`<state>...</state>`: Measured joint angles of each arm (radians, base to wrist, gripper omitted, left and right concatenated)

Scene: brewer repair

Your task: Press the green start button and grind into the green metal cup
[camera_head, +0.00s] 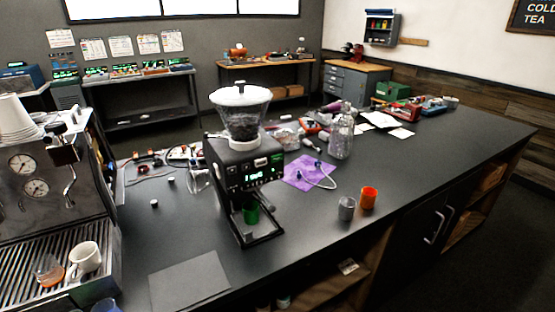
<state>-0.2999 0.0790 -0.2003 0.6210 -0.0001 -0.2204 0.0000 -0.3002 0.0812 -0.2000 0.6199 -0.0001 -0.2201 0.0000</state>
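A black coffee grinder (231,170) with a clear hopper (242,118) of dark beans and a white lid stands near the middle of the dark counter. Its front panel carries a small lit display (257,177) and several small controls; a green one (279,174) seems to be at the panel's right side, too small to make out clearly. The green metal cup (251,213) stands upright on the grinder's base, below the panel. Whether anything is in the cup cannot be seen. Neither of my grippers is in view.
A grey cup (346,208) and an orange cup (369,197) stand right of the grinder. A purple cloth (306,174) with a white cable lies behind them. An espresso machine (45,185) fills the left side. The counter (185,231) left of the grinder is mostly clear.

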